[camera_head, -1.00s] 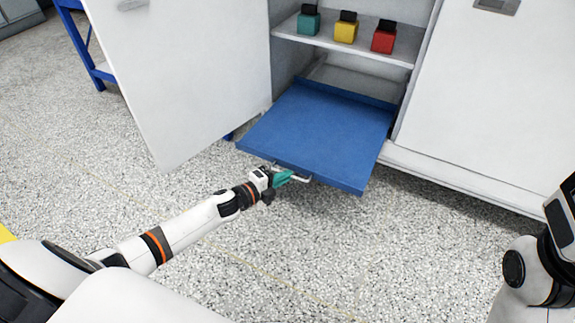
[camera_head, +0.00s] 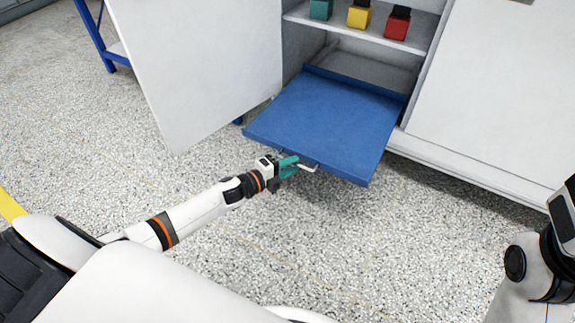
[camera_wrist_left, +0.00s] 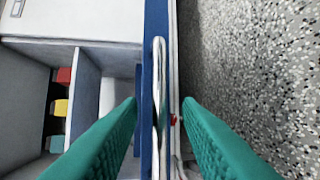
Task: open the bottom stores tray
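The bottom stores tray (camera_head: 325,115) is a flat blue tray, drawn far out of the white cabinet below the shelf. Its metal bar handle (camera_head: 309,168) is on the front edge. My left gripper (camera_head: 290,167) is at the handle with its teal fingers apart. In the left wrist view the handle (camera_wrist_left: 158,85) runs between the two open fingers (camera_wrist_left: 160,108), with a gap on each side. The blue tray front (camera_wrist_left: 148,30) shows beside it. My right arm shows at the right edge of the head view, its gripper out of frame.
An open cabinet door (camera_head: 210,65) stands left of the tray. A shelf (camera_head: 365,35) above holds teal (camera_head: 320,9), yellow (camera_head: 360,17) and red (camera_head: 397,25) blocks. A closed white panel (camera_head: 490,90) is at right. The speckled floor in front is clear.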

